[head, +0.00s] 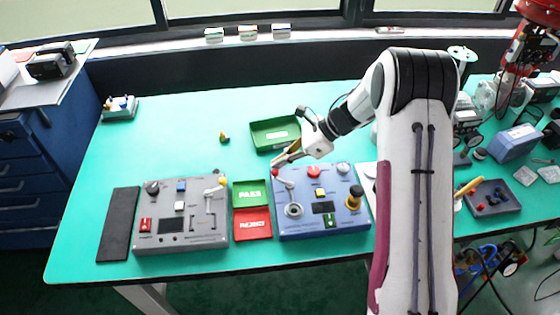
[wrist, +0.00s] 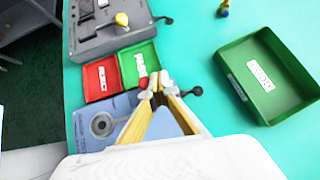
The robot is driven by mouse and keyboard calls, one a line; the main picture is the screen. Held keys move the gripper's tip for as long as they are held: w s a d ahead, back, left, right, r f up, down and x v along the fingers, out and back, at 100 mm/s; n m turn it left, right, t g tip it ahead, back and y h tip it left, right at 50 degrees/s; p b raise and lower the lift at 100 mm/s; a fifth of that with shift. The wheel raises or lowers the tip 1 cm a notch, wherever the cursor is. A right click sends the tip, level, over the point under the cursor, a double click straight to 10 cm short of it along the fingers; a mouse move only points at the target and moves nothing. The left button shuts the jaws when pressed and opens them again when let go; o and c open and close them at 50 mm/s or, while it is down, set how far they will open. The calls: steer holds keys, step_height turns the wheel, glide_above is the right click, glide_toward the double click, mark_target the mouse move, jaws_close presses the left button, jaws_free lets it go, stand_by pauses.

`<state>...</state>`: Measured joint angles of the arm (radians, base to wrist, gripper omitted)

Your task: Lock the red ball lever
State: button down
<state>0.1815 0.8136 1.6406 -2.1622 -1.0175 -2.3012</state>
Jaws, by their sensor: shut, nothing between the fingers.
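The red ball lever stands on the blue panel (head: 340,226). Its small red ball (head: 277,171) is at the panel's upper left corner, above a round grey base (head: 293,210). In the wrist view the red ball (wrist: 143,83) is just left of my fingertips, and the round base (wrist: 102,123) lies below left. My gripper (head: 282,160) is shut and empty beside the ball; it also shows in the wrist view (wrist: 158,82). I cannot tell whether they touch. My fingers hide part of the panel and lever in the wrist view.
The grey panel (head: 160,241) with a yellow-knobbed lever stands left. A green PASS tray (head: 250,204) and red REJECT tray (head: 253,230) lie between the panels. A larger green tray (head: 262,143) lies behind my gripper. The panel also carries a red button (head: 313,171).

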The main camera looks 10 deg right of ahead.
steer(key=shift+w+d, duration=0.15)
stand_by(0.3)
steer(key=shift+w+d, duration=0.7)
steer(key=shift+d, duration=0.2)
steer(key=w+d+r, duration=0.5)
steer(key=d+r, duration=0.1)
steer(key=r, duration=0.1)
steer(key=shift+d, duration=0.35)
steer(key=shift+w, duration=0.1)
